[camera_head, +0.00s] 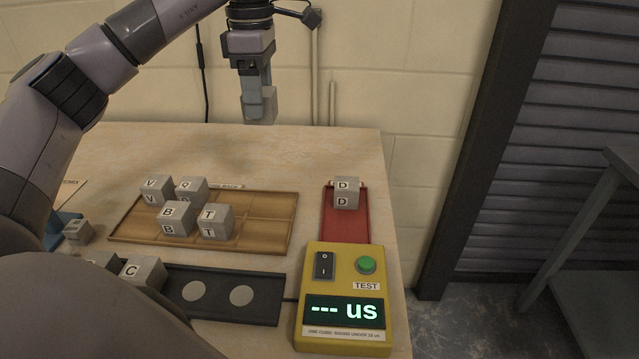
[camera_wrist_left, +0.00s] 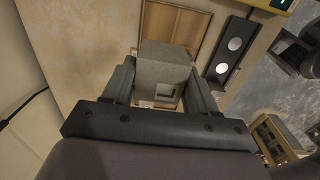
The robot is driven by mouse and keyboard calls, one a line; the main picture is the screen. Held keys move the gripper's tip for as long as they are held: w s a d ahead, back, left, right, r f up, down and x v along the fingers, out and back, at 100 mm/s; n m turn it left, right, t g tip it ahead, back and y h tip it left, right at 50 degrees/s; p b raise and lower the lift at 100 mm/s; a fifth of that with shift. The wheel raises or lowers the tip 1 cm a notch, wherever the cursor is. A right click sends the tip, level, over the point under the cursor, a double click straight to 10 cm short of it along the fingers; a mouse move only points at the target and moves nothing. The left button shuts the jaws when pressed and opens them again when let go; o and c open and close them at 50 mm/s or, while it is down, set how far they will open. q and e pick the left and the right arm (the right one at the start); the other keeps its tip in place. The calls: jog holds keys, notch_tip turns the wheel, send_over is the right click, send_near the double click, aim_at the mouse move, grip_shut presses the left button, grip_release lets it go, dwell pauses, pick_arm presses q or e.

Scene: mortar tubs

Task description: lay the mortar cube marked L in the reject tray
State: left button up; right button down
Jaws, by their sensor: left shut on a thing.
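My left gripper (camera_head: 259,92) is shut on a grey mortar cube (camera_head: 261,106), held in the air above the back of the table. A red tray (camera_head: 346,227), which looks like the reject tray, lies at the right of the table, to the right of and below the gripper in the head view. A cube marked D (camera_head: 345,194) sits at its far end. My right gripper is not in view.
A wooden tray (camera_head: 275,237) holds cubes marked V, Q, B and T. A black rack (camera_head: 262,308) holds a cube marked C (camera_head: 145,273) and has bare round spots. A yellow tester (camera_head: 345,288) stands in front of the red tray. My arm hides the front left.

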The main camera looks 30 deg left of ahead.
pick_arm(q)
jog(key=w+d+p, duration=0.2)
jog(key=w+d, duration=0.1)
jog(key=d, duration=1.3)
notch_tip(320, 180, down, 20)
jog(key=shift+s+r, duration=0.15)
jog(key=shift+f+b, duration=0.2)
jog(key=shift+b, duration=0.15)
jog(key=o, duration=1.2)
jog(key=shift+o, duration=0.2)
